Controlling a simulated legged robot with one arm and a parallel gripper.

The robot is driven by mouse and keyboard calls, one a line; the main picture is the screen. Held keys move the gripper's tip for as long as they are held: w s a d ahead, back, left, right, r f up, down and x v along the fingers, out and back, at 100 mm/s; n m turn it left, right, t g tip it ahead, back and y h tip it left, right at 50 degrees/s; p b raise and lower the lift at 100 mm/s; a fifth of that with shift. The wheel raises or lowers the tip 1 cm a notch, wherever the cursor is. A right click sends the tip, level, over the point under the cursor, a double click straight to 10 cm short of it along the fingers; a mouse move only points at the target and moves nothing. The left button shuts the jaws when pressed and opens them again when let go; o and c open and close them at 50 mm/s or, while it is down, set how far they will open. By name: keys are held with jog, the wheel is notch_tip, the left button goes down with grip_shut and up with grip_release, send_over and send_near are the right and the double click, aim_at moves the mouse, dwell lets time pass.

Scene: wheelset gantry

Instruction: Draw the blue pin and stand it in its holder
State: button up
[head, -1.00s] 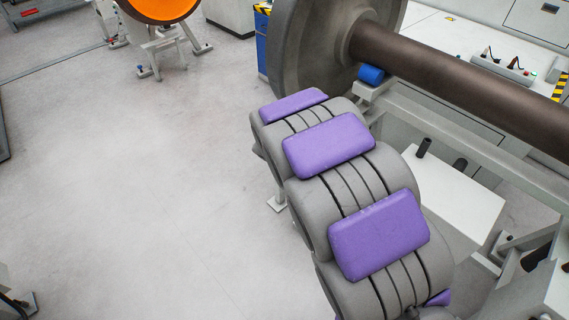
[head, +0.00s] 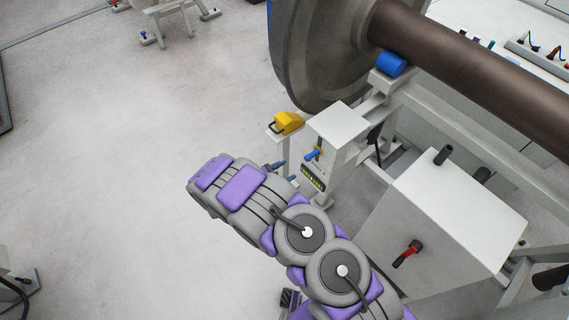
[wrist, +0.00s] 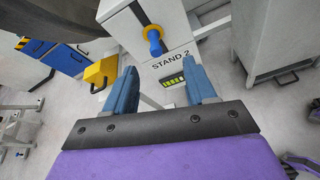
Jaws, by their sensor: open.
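The blue pin (head: 313,153) sticks out of the front face of the white block marked STAND 2 (head: 338,124). In the wrist view the pin (wrist: 155,42) shows a rounded blue grip and a yellow part behind it, above the stand's lettering. My gripper (head: 282,166) is at the left of the stand in the head view, apart from the pin. In the wrist view my gripper (wrist: 160,68) has its two blue fingers spread with nothing between them, and the pin lies beyond and above the gap. I cannot make out the pin's holder.
A yellow block with a dark handle (head: 287,123) sits on a ledge left of the stand. A large wheel (head: 300,60) and axle (head: 460,65) stand behind. A white box with a red handle (head: 408,253) is at right.

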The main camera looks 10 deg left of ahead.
aim_at(306, 158)
jog(key=shift+n+y, duration=0.4)
jog(key=shift+n, duration=0.1)
jog(key=b+x, duration=0.1)
jog(key=x, duration=0.4)
jog(key=a+f+b+x, duration=0.1)
jog(key=x, duration=0.5)
jog(key=a+f+b+x, duration=0.1)
jog(key=x, duration=0.5)
jog(key=shift+w+d+f+b, duration=0.15)
jog(key=shift+w+b, duration=0.15)
jog(key=shift+b, duration=0.05)
grip_shut()
jog(key=s+a+p, duration=0.2)
jog(key=s+a, duration=0.8)
jog(key=s, duration=0.3)
jog(key=shift+s+a, duration=0.2)
jog(key=shift+a, duration=0.05)
dwell(1.9)
jog(key=shift+s, duration=0.1)
dwell(0.5)
